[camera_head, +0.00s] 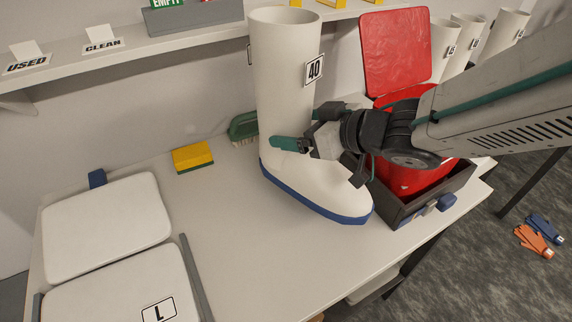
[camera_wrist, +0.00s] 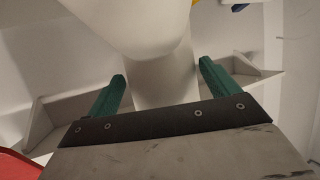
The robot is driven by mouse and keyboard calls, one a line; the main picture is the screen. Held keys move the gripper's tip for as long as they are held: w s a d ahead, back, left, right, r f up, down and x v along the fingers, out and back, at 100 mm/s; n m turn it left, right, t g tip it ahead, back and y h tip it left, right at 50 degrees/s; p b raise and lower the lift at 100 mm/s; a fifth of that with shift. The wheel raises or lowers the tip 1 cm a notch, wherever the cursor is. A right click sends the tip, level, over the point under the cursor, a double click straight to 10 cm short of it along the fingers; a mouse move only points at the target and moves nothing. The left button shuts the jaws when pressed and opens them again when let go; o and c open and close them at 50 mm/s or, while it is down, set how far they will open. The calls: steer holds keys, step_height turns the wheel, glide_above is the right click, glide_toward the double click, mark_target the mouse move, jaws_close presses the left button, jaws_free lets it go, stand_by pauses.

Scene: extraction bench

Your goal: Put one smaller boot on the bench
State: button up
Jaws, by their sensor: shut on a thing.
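A white boot (camera_head: 283,70) with a blue sole and a "40" tag is upright over the bench (camera_head: 235,225), in front of the wall. I cannot tell whether its sole touches the bench top. My gripper (camera_head: 312,125) comes from the right and is shut on the boot around its ankle, one green finger showing across the front. In the wrist view the boot's pale shaft (camera_wrist: 165,85) sits between the two green fingers. Several more white boots (camera_head: 441,52) with small tags stand at the back right; their numbers are too small to read.
A dark crate (camera_head: 405,210) with a red container (camera_head: 410,180) is close right of the boot. A yellow sponge (camera_head: 192,157) and a green brush (camera_head: 243,127) lie behind left. White pads (camera_head: 105,225) fill the left. Gloves (camera_head: 535,240) lie on the floor. The bench's front middle is clear.

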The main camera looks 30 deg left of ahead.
steer(key=shift+f, duration=3.2)
steer(key=o, duration=1.8)
steer(key=shift+f, duration=0.15)
steer(key=shift+o, duration=0.2)
steer(key=shift+d+r, duration=0.1)
steer(key=shift+r, duration=0.1)
steer(key=v, duration=1.1)
steer(key=shift+d, duration=0.4)
